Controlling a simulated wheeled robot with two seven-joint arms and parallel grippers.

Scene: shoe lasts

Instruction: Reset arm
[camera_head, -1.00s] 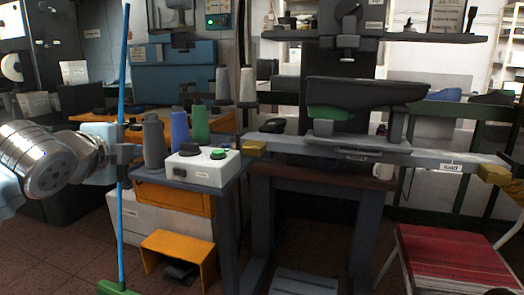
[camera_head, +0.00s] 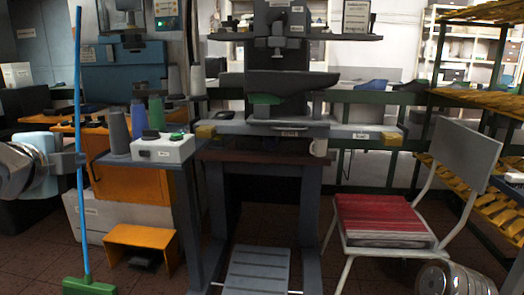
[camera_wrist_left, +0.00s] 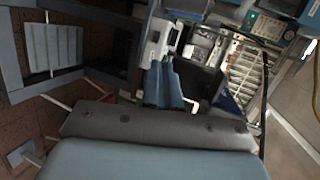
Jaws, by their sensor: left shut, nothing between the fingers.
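My left gripper (camera_head: 70,161) comes in from the left in the head view. Its jaws are shut with nothing between them. The blue pole of a green-headed broom (camera_head: 82,215) stands upright right by it in the picture; I cannot tell whether they touch. In the left wrist view the blue-grey gripper fingers (camera_wrist_left: 165,84) show near the middle. My right gripper is not in view; a metallic part that looks like my right arm shows at the bottom right of the head view.
A grey machine (camera_head: 280,82) on a dark stand is at the centre. A white control box (camera_head: 163,150) and several thread cones sit on a bench to its left. An orange step stool (camera_head: 140,238) is on the floor. A chair (camera_head: 384,218) with a red seat and shelves (camera_head: 475,90) are at right.

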